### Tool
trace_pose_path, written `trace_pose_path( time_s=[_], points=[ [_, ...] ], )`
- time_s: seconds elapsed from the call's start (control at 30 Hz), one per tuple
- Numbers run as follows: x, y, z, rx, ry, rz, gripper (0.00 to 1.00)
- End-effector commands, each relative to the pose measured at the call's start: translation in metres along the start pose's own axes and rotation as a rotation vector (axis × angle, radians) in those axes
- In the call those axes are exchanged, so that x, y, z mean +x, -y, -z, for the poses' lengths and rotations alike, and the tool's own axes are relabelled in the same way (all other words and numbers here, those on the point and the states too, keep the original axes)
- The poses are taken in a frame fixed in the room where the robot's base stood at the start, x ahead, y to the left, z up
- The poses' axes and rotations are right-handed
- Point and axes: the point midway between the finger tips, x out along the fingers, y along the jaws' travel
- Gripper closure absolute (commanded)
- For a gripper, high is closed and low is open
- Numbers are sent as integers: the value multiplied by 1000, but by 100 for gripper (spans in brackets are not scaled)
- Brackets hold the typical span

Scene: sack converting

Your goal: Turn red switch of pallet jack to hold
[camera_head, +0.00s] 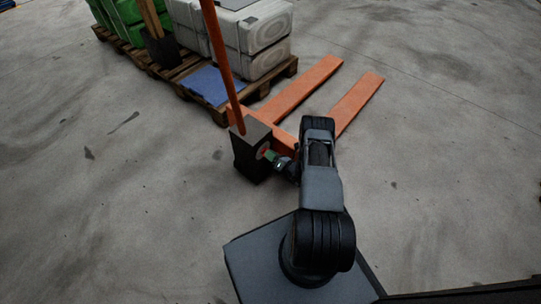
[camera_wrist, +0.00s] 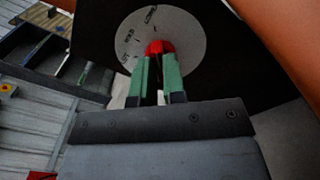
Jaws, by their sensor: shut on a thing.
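The pallet jack (camera_head: 297,97) is orange, with two forks, an upright handle and a dark box (camera_head: 250,150) at its base. In the wrist view, a pale round dial plate (camera_wrist: 195,42) with small dark markings sits on the box's dark face. The fingers hide the lower part of the switch. In the head view, my gripper (camera_head: 270,155) is at the dial on the box's right face.
A wooden pallet (camera_head: 187,75) behind the jack carries white sacks (camera_head: 262,30), green goods (camera_head: 125,15) and a flat blue item (camera_head: 212,85). The orange handle (camera_head: 222,60) rises close to the box. Concrete floor (camera_head: 110,210) is clear at left and right.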

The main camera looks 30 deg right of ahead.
Motion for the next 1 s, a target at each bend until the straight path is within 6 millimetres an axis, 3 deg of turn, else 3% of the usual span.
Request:
trace_pose_path(
  time_s=[0.37,1.0],
  points=[
    [1,0,2,-65,-3,-1,100],
    [1,-1,2,-565,-3,-2,100]
  ],
)
